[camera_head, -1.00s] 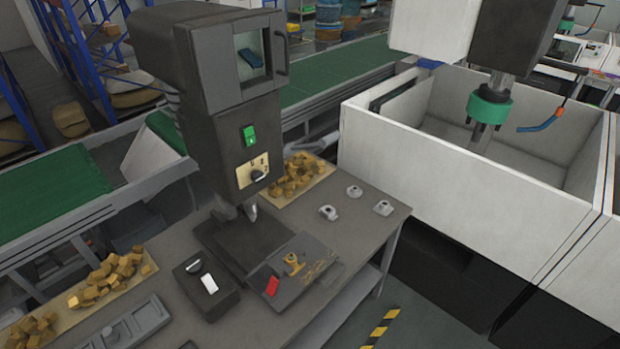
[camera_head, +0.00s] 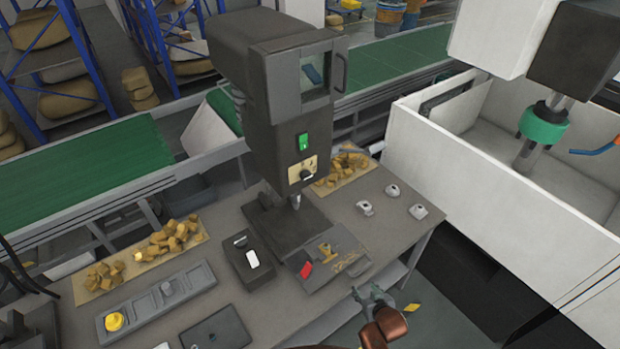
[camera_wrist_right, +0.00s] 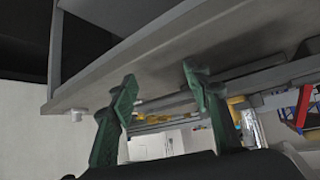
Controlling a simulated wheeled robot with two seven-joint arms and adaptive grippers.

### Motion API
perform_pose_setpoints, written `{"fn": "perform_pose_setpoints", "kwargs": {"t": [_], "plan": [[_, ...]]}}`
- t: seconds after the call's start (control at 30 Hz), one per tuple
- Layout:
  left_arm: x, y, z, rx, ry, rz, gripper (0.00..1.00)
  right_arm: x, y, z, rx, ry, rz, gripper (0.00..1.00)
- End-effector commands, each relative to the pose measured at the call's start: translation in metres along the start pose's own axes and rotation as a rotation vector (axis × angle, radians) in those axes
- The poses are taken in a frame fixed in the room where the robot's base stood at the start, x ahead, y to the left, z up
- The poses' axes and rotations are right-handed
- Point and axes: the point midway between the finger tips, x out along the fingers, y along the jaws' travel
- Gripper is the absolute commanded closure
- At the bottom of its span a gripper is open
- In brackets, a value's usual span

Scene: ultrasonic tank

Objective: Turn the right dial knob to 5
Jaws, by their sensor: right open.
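The machine (camera_head: 270,90) stands on the grey workbench (camera_head: 400,235). Its front has a pale plate with a dark dial knob (camera_head: 307,175) below a green switch (camera_head: 303,142). The knob's pointer direction and markings are too small to read. A second knob (camera_head: 240,241) sits on a black box beside a white switch (camera_head: 252,259). My right gripper (camera_head: 378,296) is at the bench's front edge, below and right of the machine, apart from both knobs. In the right wrist view its green fingers (camera_wrist_right: 158,78) are spread and empty, under the bench edge. My left gripper is not clearly visible.
Brown pieces lie on trays left (camera_head: 150,258) and behind the machine. Small grey fittings (camera_head: 392,190) stand on the bench's right. A white tank (camera_head: 480,190) rises at right, with a green-collared tool (camera_head: 543,130) over it. A grey tray (camera_head: 165,305) lies front left.

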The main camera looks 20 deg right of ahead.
Motion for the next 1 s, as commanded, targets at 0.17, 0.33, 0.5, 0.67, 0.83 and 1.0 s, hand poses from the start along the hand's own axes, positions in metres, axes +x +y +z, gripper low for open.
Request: {"fn": "perform_pose_setpoints", "kwargs": {"t": [0.17,0.33,0.5,0.67,0.83,1.0], "plan": [[-0.009,0.002,-0.001,0.0,0.001,0.002,0.6,-0.006,-0.013,-0.086,0.045,0.206,-0.028,0.56],[-0.014,0.004,-0.002,0.001,0.001,0.004,0.6,-0.013,-0.035,-0.171,0.088,0.443,-0.095,0.56],[-0.022,0.004,-0.002,0.001,-0.001,0.005,0.6,-0.045,-0.073,-0.272,0.127,0.737,-0.234,0.56],[-0.027,0.003,-0.002,0.001,-0.002,0.004,0.6,-0.088,-0.11,-0.339,0.142,0.962,-0.393,0.56],[-0.029,0.003,-0.002,0.001,-0.002,0.004,0.6,-0.112,-0.129,-0.365,0.143,1.062,-0.484,0.56],[-0.035,0.003,-0.002,0.001,-0.002,0.004,0.6,-0.111,-0.137,-0.383,0.146,1.076,-0.498,0.56]]}}
